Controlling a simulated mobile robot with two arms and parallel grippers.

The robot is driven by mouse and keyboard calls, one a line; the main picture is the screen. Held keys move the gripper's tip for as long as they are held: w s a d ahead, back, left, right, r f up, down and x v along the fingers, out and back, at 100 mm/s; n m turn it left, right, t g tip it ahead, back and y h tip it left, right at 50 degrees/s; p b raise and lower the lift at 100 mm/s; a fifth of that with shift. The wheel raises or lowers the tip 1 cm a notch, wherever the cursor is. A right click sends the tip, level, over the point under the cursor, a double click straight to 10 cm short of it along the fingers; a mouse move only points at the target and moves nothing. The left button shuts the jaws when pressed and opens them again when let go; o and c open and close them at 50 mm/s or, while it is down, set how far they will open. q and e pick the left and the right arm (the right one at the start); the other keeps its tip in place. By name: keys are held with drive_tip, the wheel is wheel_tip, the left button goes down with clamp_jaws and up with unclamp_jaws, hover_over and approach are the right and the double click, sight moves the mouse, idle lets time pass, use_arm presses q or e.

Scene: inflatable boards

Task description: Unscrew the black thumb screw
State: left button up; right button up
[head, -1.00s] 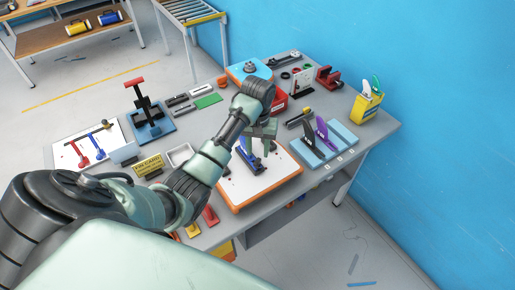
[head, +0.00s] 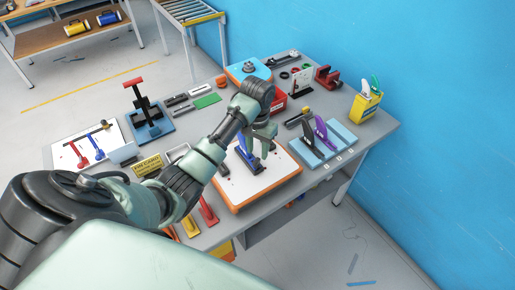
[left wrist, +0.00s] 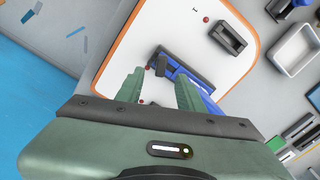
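A white board with an orange rim (head: 237,189) lies on the grey table. A blue fixture with dark parts (head: 247,158) stands on it, below my left gripper (head: 259,147). In the left wrist view the blue fixture (left wrist: 197,78) lies just beyond and partly behind the fingers. My left gripper (left wrist: 160,76) is open there, its two green fingers apart, with nothing visibly held. A small dark block (left wrist: 231,37) sits on the white board (left wrist: 130,48) beside the fixture. My right gripper is not in view.
A blue board with black and purple upright pieces (head: 338,138) is right of the white board. A yellow container (head: 366,107) stands near the wall.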

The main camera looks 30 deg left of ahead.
sight(257, 160)
use_arm(q)
drive_tip(key=shift+f+b, duration=0.6)
drive_tip(key=shift+f, duration=1.7)
drive_tip(key=shift+c, duration=0.4)
clamp_jaws()
drive_tip(key=shift+r+n+p, duration=0.2)
drive_tip(key=shift+n+p, duration=0.3)
drive_tip(key=shift+p, duration=0.15)
drive_tip(key=shift+f, duration=0.1)
drive_tip(key=shift+n, duration=1.2)
